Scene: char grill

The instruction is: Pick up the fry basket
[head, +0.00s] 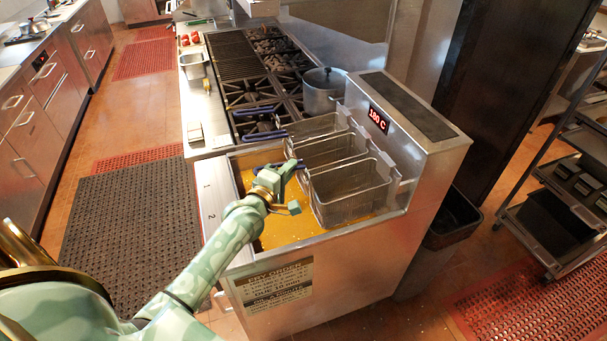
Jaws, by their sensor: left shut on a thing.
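Three wire fry baskets sit side by side at the fryer. The nearest fry basket (348,196) is over the orange oil (287,230), and the middle basket (330,150) and far basket (314,126) are behind it. The far two have blue handles pointing left. My left gripper (289,188) is at the left side of the nearest basket, shut on its handle, which the gripper mostly hides. The basket looks upright. Whether its bottom touches the oil is unclear. My right gripper is out of view.
The fryer's steel housing (419,150) with a red display (378,119) stands right of the baskets. A grill and burners (245,65) with a pot (323,92) lie beyond. A dark rack (572,180) is at right. Matted floor lies left.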

